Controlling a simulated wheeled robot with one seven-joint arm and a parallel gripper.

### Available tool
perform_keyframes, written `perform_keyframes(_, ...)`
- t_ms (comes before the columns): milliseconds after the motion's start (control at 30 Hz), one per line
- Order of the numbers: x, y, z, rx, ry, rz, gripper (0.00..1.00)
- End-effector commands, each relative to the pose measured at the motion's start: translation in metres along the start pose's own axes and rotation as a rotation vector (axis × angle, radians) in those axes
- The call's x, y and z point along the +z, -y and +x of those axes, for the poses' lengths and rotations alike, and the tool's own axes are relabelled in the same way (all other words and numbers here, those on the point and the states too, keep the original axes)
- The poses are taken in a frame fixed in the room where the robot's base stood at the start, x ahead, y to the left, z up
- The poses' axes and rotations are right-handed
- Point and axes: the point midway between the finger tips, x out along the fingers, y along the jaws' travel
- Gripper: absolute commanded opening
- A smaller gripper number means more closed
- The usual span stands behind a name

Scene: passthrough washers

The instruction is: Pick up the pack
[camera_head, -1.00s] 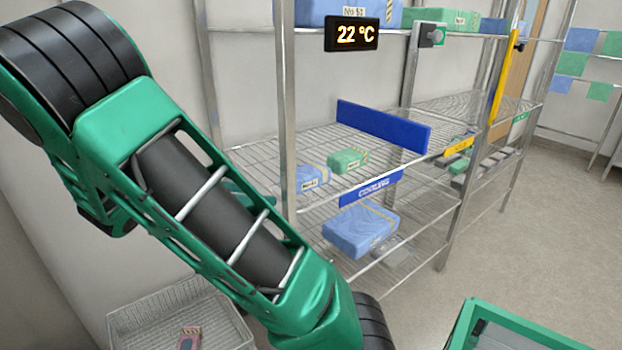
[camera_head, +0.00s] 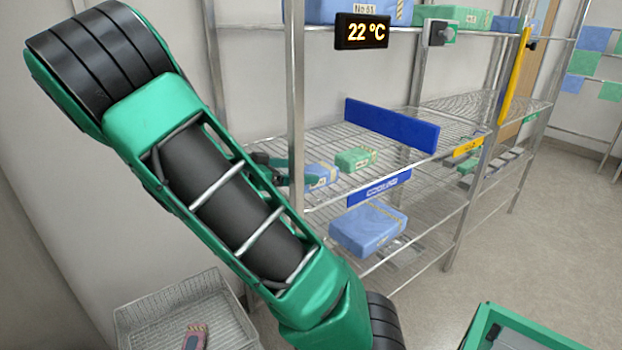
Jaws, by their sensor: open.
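A small blue pack (camera_head: 320,176) with a tan stripe and a label lies on the middle wire shelf, near the left post. A small green pack (camera_head: 356,160) lies just to its right on the same shelf. A larger blue pack (camera_head: 368,230) lies on the shelf below. My gripper (camera_head: 277,170) shows partly from behind my green arm, at the left end of the shelf. Its fingers are apart, with nothing seen between them. It is close to the left side of the small blue pack; whether it touches cannot be told.
A metal post (camera_head: 296,110) stands between my gripper and the small blue pack in this view. A blue board (camera_head: 391,126) and a blue "COOLING" sign (camera_head: 379,188) run along the shelf. A wire basket (camera_head: 150,312) stands at lower left.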

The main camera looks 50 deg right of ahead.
Motion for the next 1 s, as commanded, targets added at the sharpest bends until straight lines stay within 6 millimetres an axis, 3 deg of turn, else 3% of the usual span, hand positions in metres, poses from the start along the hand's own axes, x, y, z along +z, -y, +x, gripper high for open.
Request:
perform_keyframes(433, -0.004, -0.001, 0.055, 0.003, 0.000, 0.000, 0.78)
perform_keyframes(767, -0.004, 0.000, 0.061, 0.000, 0.000, 0.001, 0.78)
perform_keyframes(1000, -0.004, 0.000, 0.061, 0.000, 0.000, 0.001, 0.26)
